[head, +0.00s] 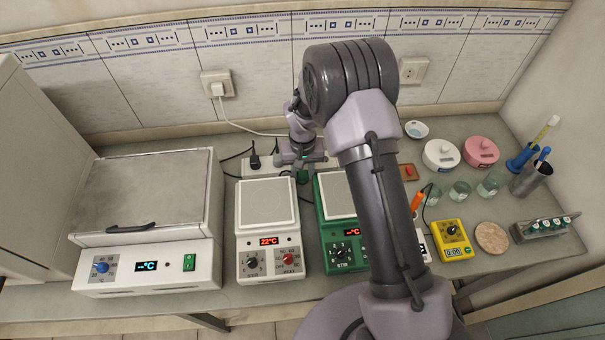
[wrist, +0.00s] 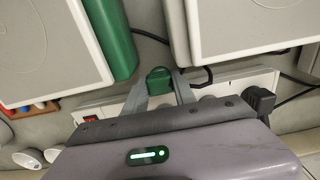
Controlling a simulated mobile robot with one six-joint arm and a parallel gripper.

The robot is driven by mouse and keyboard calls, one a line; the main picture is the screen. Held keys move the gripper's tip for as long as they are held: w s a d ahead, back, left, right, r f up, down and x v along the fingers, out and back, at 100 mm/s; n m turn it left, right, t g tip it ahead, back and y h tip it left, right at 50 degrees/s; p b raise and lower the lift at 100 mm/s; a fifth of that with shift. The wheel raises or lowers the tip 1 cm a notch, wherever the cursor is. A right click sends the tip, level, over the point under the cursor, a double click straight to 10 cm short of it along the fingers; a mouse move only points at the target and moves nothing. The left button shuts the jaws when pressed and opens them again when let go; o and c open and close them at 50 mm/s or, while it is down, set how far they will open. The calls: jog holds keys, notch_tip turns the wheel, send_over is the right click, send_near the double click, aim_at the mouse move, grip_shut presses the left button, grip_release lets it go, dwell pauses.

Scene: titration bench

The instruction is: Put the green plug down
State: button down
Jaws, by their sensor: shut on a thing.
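My gripper (head: 303,168) is at the back of the bench, pointing down, and is shut on the green plug (head: 303,178). In the wrist view the green plug (wrist: 158,82) sits between the two grey fingers at their tips. It is beside the near edge of the white power strip (wrist: 225,88), in the gap between the two stirrers. Whether its underside touches anything cannot be told. In the head view my arm and gripper hide part of the strip.
The white stirrer (head: 267,205) and the green stirrer (head: 335,190) stand close on either side of the gap. A black plug (head: 254,161) is in the strip's left end. Cables run behind. Glassware and balances stand at the right.

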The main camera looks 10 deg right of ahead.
jog(key=shift+f+b, duration=0.55)
jog(key=shift+b, duration=0.1)
jog(key=c, duration=1)
grip_release()
